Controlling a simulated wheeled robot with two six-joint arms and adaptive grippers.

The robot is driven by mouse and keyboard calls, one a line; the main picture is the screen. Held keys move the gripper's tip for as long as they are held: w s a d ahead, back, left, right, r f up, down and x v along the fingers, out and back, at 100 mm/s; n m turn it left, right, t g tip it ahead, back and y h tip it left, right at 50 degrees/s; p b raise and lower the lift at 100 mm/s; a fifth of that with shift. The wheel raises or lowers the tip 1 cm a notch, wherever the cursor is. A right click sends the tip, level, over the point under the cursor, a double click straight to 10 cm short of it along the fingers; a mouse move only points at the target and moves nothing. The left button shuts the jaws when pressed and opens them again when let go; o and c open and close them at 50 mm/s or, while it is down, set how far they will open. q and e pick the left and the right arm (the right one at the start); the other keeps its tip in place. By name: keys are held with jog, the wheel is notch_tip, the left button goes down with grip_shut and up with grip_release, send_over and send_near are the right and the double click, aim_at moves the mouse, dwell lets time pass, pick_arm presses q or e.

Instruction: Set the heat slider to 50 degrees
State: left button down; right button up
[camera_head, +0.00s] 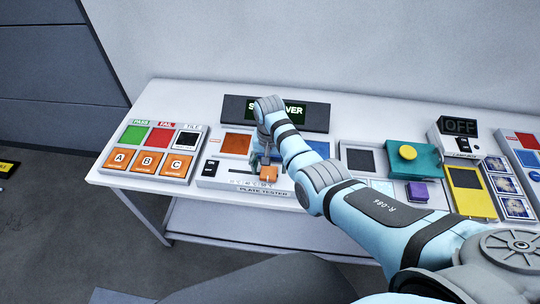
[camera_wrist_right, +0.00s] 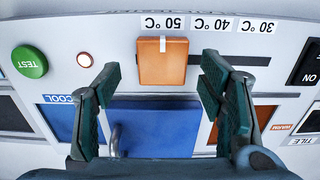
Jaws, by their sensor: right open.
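The orange heat slider knob (camera_wrist_right: 162,66) sits at one end of its dark slot (camera_wrist_right: 230,60) on the plate tester. Its white mark lines up with the 50 °C label (camera_wrist_right: 162,22), which appears upside down in the right wrist view; 40 °C and 30 °C lie to the right. My right gripper (camera_wrist_right: 160,78) is open, with one finger on each side of the knob and a visible gap on both sides. In the head view the knob (camera_head: 269,174) shows just beside the right gripper (camera_head: 261,163). My left gripper is not in view.
The plate tester (camera_head: 210,183) also has a green TEST button (camera_wrist_right: 30,61), a small lamp (camera_wrist_right: 85,60), a blue COOL plate (camera_wrist_right: 150,125) and an orange WARM plate (camera_wrist_right: 262,120). The Pass/Fail tile panel (camera_head: 190,178) stands left. A teal box (camera_head: 428,165) stands right.

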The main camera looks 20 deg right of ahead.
aim_at(271, 172)
notch_tip(271, 172, up, 10)
jog(key=shift+d, duration=0.15)
jog(key=shift+s, duration=0.1)
